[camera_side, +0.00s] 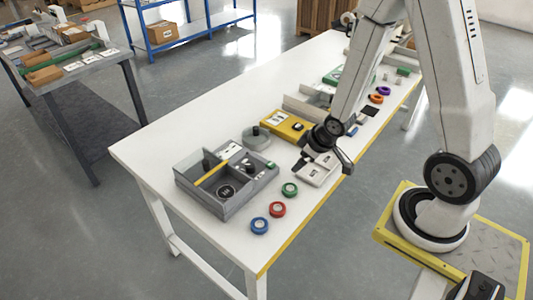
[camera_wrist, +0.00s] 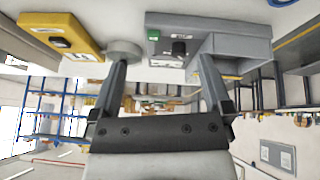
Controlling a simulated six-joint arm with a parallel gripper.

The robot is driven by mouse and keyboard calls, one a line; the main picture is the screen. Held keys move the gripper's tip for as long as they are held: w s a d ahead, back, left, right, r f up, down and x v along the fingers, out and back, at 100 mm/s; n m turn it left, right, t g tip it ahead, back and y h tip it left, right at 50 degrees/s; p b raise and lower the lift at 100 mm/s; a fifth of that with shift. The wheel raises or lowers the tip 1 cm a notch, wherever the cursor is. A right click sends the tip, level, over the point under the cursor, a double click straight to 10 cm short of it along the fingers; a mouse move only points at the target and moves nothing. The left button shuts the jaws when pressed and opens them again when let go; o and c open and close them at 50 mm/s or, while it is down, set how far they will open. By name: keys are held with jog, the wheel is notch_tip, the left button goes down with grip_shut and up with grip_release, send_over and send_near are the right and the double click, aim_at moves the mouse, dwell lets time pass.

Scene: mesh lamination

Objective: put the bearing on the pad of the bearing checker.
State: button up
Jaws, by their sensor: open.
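My gripper (camera_side: 322,164) is open, its fingers spread above a flat white-grey panel (camera_side: 314,176) near the table's front edge. In the wrist view the gap between my fingers (camera_wrist: 161,62) is empty. A grey box (camera_side: 240,203) with walled compartments stands to the left of my gripper. A dark round piece (camera_side: 225,191) lies in its front compartment; I cannot tell whether it is the bearing or a pad. The box carries a green button (camera_wrist: 153,34) and a black knob (camera_wrist: 179,47). I cannot tell for certain which thing is the checker.
Green (camera_side: 290,189), red (camera_side: 277,209) and blue (camera_side: 260,225) rings lie along the front edge. A grey round piece (camera_side: 256,139) and a yellow device (camera_side: 279,121) stand behind the box. Purple and orange rings lie farther along. The table's left end (camera_side: 150,150) is clear.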

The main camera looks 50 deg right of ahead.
jog(key=s+a+r+m+g, duration=0.2)
jog(key=s+a+r, duration=0.2)
jog(key=a+r, duration=0.3)
notch_tip(320, 180, up, 2)
jog(key=shift+r+g, duration=0.1)
jog(key=shift+g, duration=0.3)
jog(key=m+g+y, duration=0.3)
jog(key=m+y, duration=0.2)
jog(key=m, duration=1.1)
send_near(290, 187)
jog(key=shift+x, duration=1.85)
jog(key=shift+a, duration=0.2)
jog(key=shift+x, duration=2.45)
